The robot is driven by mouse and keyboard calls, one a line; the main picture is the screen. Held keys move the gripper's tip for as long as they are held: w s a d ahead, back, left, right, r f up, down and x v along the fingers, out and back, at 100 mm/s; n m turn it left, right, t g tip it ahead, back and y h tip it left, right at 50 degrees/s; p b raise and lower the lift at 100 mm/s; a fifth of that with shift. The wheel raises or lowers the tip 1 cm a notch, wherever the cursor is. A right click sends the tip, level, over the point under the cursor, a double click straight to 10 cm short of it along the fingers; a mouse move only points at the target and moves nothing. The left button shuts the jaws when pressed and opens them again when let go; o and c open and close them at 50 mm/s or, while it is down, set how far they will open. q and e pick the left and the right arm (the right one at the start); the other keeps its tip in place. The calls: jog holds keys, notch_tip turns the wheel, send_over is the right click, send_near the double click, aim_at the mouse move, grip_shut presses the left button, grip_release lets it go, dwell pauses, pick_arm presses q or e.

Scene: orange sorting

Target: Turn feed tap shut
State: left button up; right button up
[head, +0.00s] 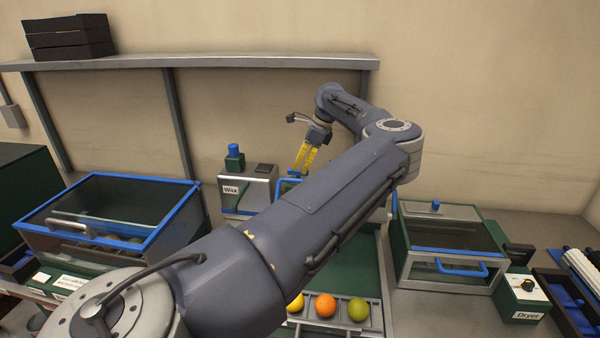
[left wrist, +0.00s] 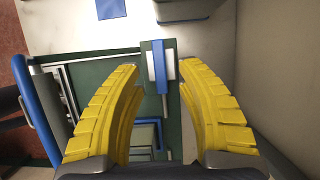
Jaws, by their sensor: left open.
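My left gripper (head: 302,167) is over the middle of the bench at the back, its yellow fingers pointing down. In the left wrist view, the left gripper (left wrist: 160,68) is open and empty. A blue lever (left wrist: 161,72) on a small green block, which looks like the feed tap, lies ahead between the two fingertips. I cannot tell whether the fingers reach around it. In the head view, a small blue part (head: 297,173) shows just below the fingertips; my arm hides much of what is around it. My right gripper is not in view.
The Wax box (head: 247,190) with a blue-topped green post stands left of the gripper. A blue-rimmed glass bin (head: 118,180) is at left. The Dryer (head: 442,212) is at right. Several fruits, including an orange (head: 326,305), lie in front. A shelf (head: 200,62) runs along the wall.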

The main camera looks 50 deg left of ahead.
aim_at(299, 170)
pick_arm(q)
jog(key=shift+x, duration=1.85)
jog(key=shift+o, duration=0.2)
grip_shut()
